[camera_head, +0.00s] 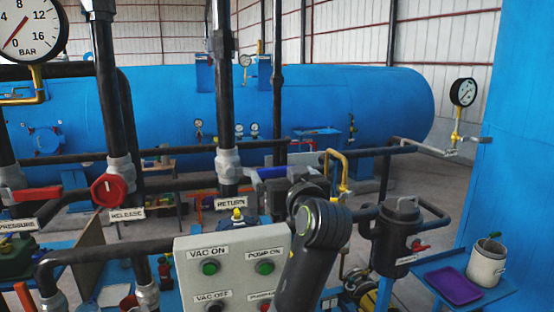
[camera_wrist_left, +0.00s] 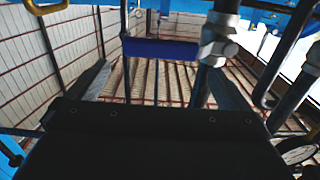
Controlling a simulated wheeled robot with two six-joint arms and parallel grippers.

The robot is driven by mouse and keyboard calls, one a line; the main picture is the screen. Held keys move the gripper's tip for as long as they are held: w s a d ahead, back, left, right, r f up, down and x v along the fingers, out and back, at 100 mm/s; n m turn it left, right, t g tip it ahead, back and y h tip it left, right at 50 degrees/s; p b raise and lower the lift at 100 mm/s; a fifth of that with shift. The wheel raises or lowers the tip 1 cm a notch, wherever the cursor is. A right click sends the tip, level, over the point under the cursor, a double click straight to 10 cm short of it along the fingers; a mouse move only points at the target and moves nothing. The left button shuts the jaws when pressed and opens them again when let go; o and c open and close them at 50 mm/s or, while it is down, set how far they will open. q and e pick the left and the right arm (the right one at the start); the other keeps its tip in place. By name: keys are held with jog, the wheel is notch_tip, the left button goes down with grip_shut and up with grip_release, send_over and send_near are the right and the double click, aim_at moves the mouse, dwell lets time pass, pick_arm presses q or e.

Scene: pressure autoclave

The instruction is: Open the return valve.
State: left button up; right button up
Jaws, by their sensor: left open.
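The return valve (camera_head: 228,163) is a grey fitting on a dark vertical pipe, above the RETURN label (camera_head: 230,204). Its blue lever handle (camera_head: 272,172) sticks out sideways to the right of the pipe. In the left wrist view the blue handle (camera_wrist_left: 160,49) lies crosswise from the grey valve body (camera_wrist_left: 217,42). My left gripper (camera_wrist_left: 160,72) is open, with one finger on each side of the picture. The handle shows beyond the fingertips, between them, with no clear contact. In the head view the left gripper (camera_head: 264,190) is close to the handle, partly hidden by my arm. The right gripper is not visible.
A red release handwheel (camera_head: 109,190) and a red pressure lever (camera_head: 37,194) stand to the left. A control box (camera_head: 235,262) with buttons is in front. A yellow pipe (camera_head: 343,172) and black filter housing (camera_head: 398,235) are close on the right.

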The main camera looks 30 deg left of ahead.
aim_at(278, 168)
pick_arm(q)
jog(key=p+x, duration=0.2)
jog(key=x, duration=0.3)
jog(key=shift+w+a+r, duration=0.1)
jog(key=shift+a+r, duration=0.05)
jog(key=shift+w+a, duration=0.3)
jog(key=shift+a, duration=0.05)
jog(key=c, duration=1.2)
